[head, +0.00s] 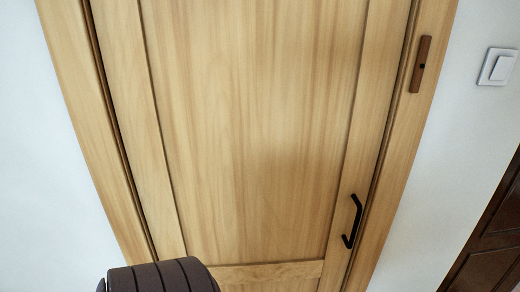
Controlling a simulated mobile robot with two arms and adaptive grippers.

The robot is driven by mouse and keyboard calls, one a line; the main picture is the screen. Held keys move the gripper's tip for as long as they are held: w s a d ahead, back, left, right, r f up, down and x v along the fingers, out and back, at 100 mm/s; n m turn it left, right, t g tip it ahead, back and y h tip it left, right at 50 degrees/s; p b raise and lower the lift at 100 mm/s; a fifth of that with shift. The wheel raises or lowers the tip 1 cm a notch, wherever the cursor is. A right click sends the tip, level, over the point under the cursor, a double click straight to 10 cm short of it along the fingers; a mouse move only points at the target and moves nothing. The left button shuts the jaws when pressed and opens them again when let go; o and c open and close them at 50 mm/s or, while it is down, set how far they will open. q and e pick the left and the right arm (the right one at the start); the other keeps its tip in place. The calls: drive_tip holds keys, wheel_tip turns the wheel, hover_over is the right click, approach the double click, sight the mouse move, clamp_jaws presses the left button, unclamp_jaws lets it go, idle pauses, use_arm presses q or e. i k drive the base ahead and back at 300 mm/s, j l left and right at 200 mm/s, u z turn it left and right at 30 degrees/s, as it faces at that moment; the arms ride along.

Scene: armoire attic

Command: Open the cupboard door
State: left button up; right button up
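A light wooden panelled door (250,120) fills the middle of the head view. It sits flush in its wooden frame and looks shut. A black bar handle (353,221) is on its lower right side. Part of a dark brown panelled piece (495,235) shows at the lower right edge, mostly cut off. I cannot tell which of the two is the cupboard. Neither of my grippers is in view, and nothing touches the handle.
A small brown wooden fitting (421,64) is on the right side of the door frame. A white switch (498,67) is on the pale wall (470,130) to the right. A dark, ribbed, rounded object (160,277) stands in front of the door's lower left part.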

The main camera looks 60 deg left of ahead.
sight(252, 132)
drive_tip(key=u, duration=1.95)
